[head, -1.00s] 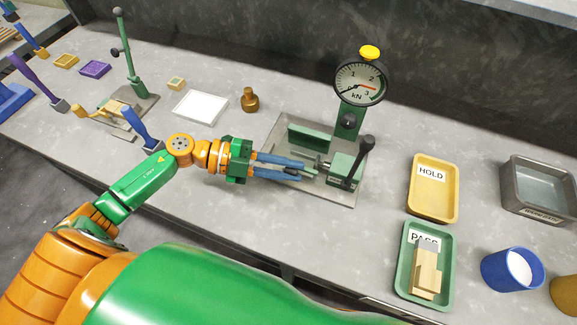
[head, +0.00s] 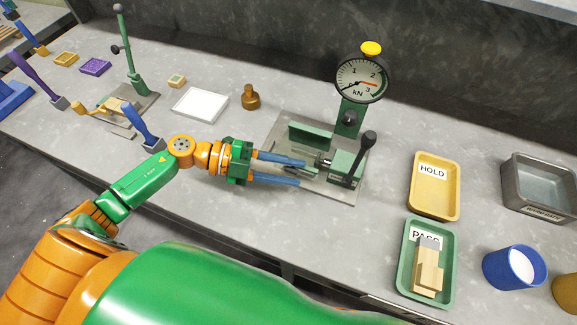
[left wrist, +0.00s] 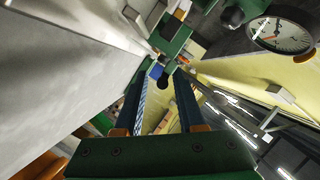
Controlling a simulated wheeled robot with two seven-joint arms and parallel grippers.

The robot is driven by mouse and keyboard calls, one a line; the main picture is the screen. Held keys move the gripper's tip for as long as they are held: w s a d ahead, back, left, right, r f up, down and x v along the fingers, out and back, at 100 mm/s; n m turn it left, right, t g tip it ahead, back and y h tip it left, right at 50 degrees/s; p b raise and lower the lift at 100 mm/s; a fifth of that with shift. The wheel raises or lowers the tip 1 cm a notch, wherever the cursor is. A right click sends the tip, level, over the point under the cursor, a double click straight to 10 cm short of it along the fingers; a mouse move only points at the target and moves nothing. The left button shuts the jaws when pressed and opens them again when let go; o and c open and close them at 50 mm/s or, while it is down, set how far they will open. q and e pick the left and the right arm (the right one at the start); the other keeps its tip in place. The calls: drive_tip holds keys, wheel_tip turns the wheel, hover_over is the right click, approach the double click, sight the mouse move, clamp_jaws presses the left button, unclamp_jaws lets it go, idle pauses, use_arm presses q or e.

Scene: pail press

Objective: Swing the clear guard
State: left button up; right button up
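My left gripper (head: 300,174) comes in from the left at the gauge press (head: 350,112). Its two blue fingers are apart, over the press's grey base plate (head: 318,194), near the small spindle left of the green block (head: 346,168). I see nothing held between them. In the left wrist view the fingers (left wrist: 162,88) also stand apart, with a dark round knob beyond them. I cannot make out a clear guard in either view. My right gripper is not in view.
A black-knobbed lever (head: 365,150) rises by the block. To the right are a yellow HOLD tray (head: 418,205), a green PASS tray (head: 447,292) holding a wooden piece, a grey bin (head: 548,208) and a blue cup (head: 490,270). A brass weight (head: 250,98) and white tray (head: 222,104) stand behind my gripper.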

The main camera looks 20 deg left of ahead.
use_arm(q)
drive_tip(key=shift+o, duration=0.9)
drive_tip(key=shift+f, duration=0.15)
drive_tip(key=shift+w, duration=0.1)
drive_tip(key=shift+a, duration=0.4)
drive_tip(key=b+v, duration=0.2)
drive_tip(key=v, duration=0.4)
drive_tip(key=shift+a, duration=0.2)
drive_tip(key=shift+d, duration=0.1)
